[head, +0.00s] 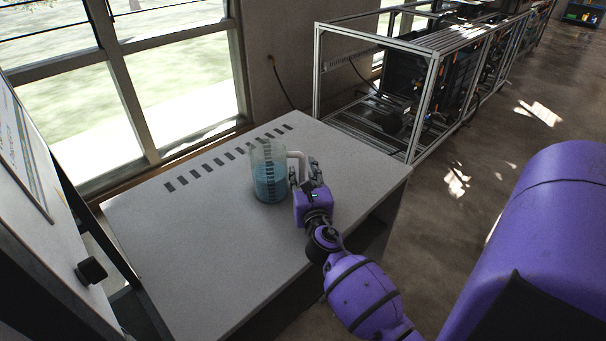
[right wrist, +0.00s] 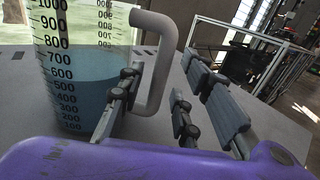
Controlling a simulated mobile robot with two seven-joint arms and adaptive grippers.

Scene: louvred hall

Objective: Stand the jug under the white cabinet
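The jug (head: 268,175) is a clear measuring jug with blue liquid and a pale handle. It stands upright on the flat top of the white cabinet (head: 215,250); a dark open space shows below that top at its right side. My right gripper (head: 304,172) is at the jug's handle side. In the right wrist view, the fingers of my right gripper (right wrist: 155,100) are apart, with the handle (right wrist: 166,60) between them. One finger is in the gap between the jug's body (right wrist: 85,75) and the handle. My left gripper is out of view.
A row of dark slots (head: 230,158) runs along the back of the top, near the window (head: 180,85). A metal frame rack (head: 432,90) stands beyond the far right edge. A white panel with a dark knob (head: 92,270) is at left. Floor is open at right.

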